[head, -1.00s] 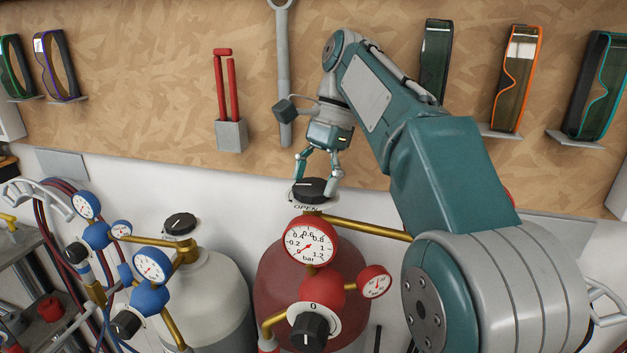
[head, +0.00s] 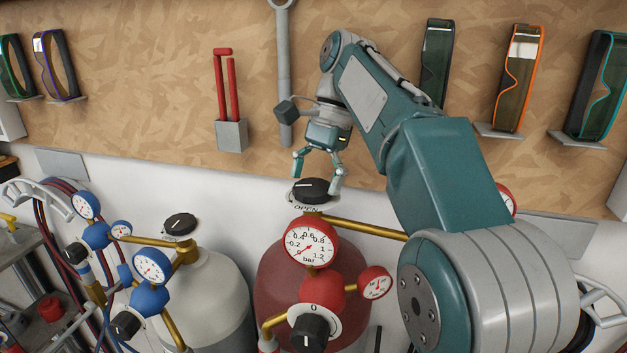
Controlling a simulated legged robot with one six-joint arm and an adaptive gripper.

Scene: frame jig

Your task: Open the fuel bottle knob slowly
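The fuel bottle is the dark red cylinder (head: 272,292) at the lower middle of the head view. Its black top knob (head: 314,191) has a white pointer line and sits over a white plate lettered "OPEN". My gripper (head: 316,178) points down from above, with its two fingers spread apart and nothing held between them. The fingertips are just above the knob, at its left and right sides. The right fingertip overlaps the knob's edge in the picture, and I cannot tell whether it touches.
A large gauge (head: 311,244), a small red gauge (head: 376,283) and a lower black knob (head: 310,334) are on the red bottle's regulator. A brass pipe (head: 365,228) runs right. A grey bottle (head: 212,290) with blue gauges stands left. Goggles (head: 515,80) hang behind.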

